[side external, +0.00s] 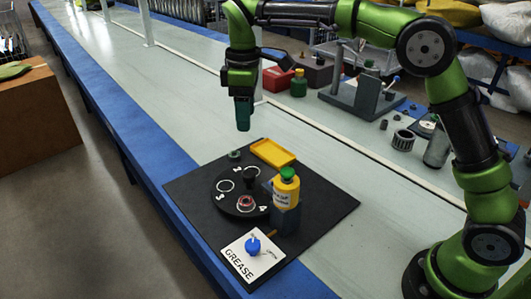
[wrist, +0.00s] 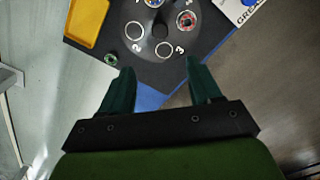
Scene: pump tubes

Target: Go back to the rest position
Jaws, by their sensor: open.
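My gripper (side external: 243,117) hangs pointing down above the bench, behind the black mat in the side view. In the wrist view its two dark green fingers (wrist: 156,85) are spread apart with nothing between them. The round black turntable (side external: 227,204) with white numbers and rings lies on the mat; it also shows at the top of the wrist view (wrist: 160,45). A red and metallic ring-shaped part (side external: 246,203) sits near number 4. A small green ring part (side external: 234,155) lies on the mat behind the turntable, apart from my gripper.
A yellow tray (side external: 273,152), a yellow bottle with green cap (side external: 286,186) in a dark holder, and a white GREASE plate (side external: 250,258) with a blue knob are on the black mat (side external: 325,205). A red box (side external: 278,79) and tools stand behind. The bench at left is clear.

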